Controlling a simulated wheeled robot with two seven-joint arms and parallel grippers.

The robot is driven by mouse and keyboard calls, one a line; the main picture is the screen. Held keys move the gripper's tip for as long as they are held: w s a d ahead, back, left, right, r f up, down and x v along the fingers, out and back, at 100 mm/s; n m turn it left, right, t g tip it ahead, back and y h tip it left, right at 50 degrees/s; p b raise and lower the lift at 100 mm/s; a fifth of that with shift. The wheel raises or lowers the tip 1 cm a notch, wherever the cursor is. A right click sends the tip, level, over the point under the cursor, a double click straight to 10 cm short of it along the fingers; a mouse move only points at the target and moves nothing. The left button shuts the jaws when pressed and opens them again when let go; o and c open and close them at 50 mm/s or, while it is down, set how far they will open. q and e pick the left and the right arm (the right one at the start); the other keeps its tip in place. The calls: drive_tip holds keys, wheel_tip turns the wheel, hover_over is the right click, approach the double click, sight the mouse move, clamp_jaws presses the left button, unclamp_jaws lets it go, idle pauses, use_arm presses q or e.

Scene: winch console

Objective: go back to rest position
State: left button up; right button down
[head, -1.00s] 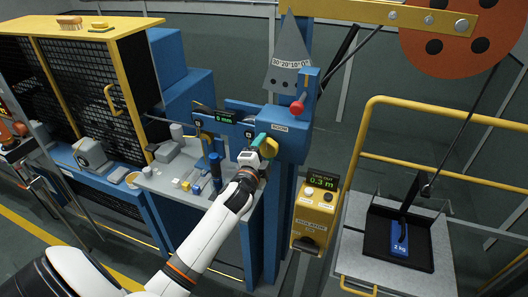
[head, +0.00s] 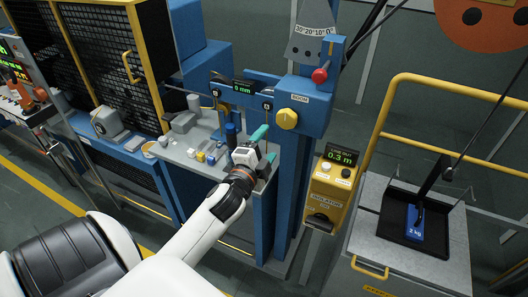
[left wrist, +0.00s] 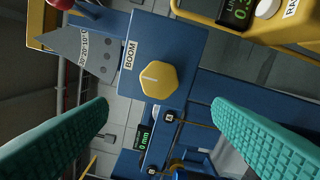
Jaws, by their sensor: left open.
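My left gripper (head: 262,146) is open and empty, its teal fingertips spread, in front of the blue winch console and below the yellow boom knob (head: 287,118). In the left wrist view the knob (left wrist: 147,77) shows between and beyond the two teal fingers, apart from both. The knob sits beside the BOOM label. A red-tipped lever (head: 320,75) stands above the knob. My right gripper is not in view.
A grey shelf (head: 182,153) with small parts lies left of the gripper. A yellow control box (head: 333,185) reading 0.3 m stands to the right. A 2 kg blue weight (head: 414,222) rests on a black tray inside a yellow rail (head: 376,130).

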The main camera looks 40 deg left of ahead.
use_arm(q)
drive_tip(key=shift+s+d, duration=0.1)
drive_tip(key=shift+s, duration=0.3)
drive_tip(key=s+d+f+n+g+h, duration=0.1)
drive_tip(key=s+f+n+g, duration=0.15)
drive_tip(key=f, duration=1.05)
drive_tip(key=s+d+f+n+g+h, duration=0.1)
drive_tip(key=s+d+f+g, duration=0.15)
drive_tip(key=f, duration=1.05)
drive_tip(key=s+d+f+n+g+h, duration=0.1)
drive_tip(key=s+f+g, duration=0.25)
drive_tip(key=f, duration=0.85)
drive_tip(key=s+d+f+n+g, duration=0.1)
drive_tip(key=s+d+f+g, duration=0.1)
drive_tip(key=s+f, duration=0.5)
drive_tip(key=s+d+f+n+g+h, duration=0.1)
drive_tip(key=s+f, duration=0.6)
drive_tip(key=s, duration=0.7)
drive_tip(key=s+d+f+n+g, duration=0.3)
drive_tip(key=s+f, duration=0.4)
drive_tip(key=s, duration=0.3)
drive_tip(key=shift+s+d+f+g+b, duration=0.15)
drive_tip(key=shift+s+d+g+b, duration=0.35)
drive_tip(key=shift+g, duration=0.45)
